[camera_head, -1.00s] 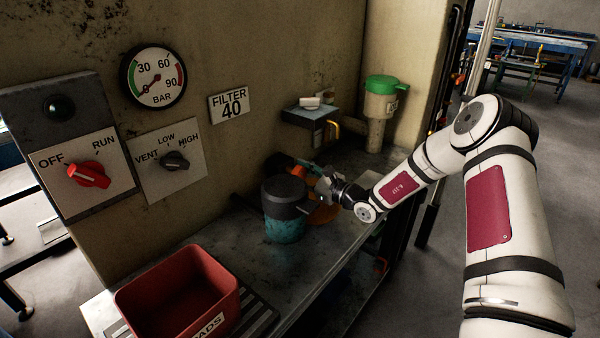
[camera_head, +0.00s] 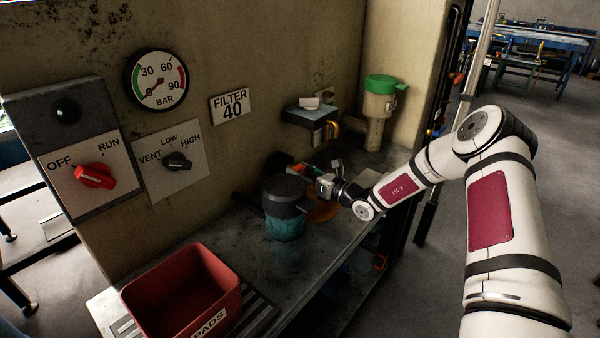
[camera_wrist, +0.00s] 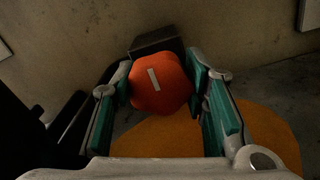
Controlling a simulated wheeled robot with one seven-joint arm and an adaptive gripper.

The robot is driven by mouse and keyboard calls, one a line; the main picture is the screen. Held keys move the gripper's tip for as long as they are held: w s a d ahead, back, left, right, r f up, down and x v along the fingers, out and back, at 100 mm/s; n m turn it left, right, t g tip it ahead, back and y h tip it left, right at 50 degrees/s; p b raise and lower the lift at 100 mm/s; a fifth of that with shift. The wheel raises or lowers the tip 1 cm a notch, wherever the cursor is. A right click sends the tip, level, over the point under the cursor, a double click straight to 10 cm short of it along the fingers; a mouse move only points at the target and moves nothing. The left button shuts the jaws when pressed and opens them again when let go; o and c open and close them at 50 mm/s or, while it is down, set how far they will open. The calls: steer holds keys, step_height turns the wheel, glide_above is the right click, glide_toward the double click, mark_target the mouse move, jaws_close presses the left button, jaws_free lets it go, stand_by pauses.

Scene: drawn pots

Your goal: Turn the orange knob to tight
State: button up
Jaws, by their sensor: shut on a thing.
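The orange knob (camera_wrist: 160,85) is in the middle of the wrist view, with a short pale mark on its face leaning slightly left of upright. My gripper (camera_wrist: 163,88) has its teal-padded fingers on both sides of the knob, shut on it. A dark block shows behind the knob. In the head view my gripper (camera_head: 312,178) is behind and right of a dark-lidded teal pot; the knob there is mostly hidden. No "tight" marking can be read in either view.
The dark-lidded teal pot (camera_head: 285,222) stands close to my gripper. An orange round surface (camera_wrist: 258,125) lies below the knob. A red bin (camera_head: 180,300) is at the bench front. A green-lidded container (camera_head: 378,118) and a small wall shelf (camera_head: 308,114) are behind.

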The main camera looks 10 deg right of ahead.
stand_by(0.4)
steer(key=o, duration=1.1)
steer(key=shift+o, duration=0.2)
steer(key=shift+s+d, duration=0.1)
steer(key=v, duration=1.1)
steer(key=shift+s+d, duration=0.2)
steer(key=shift+s, duration=0.15)
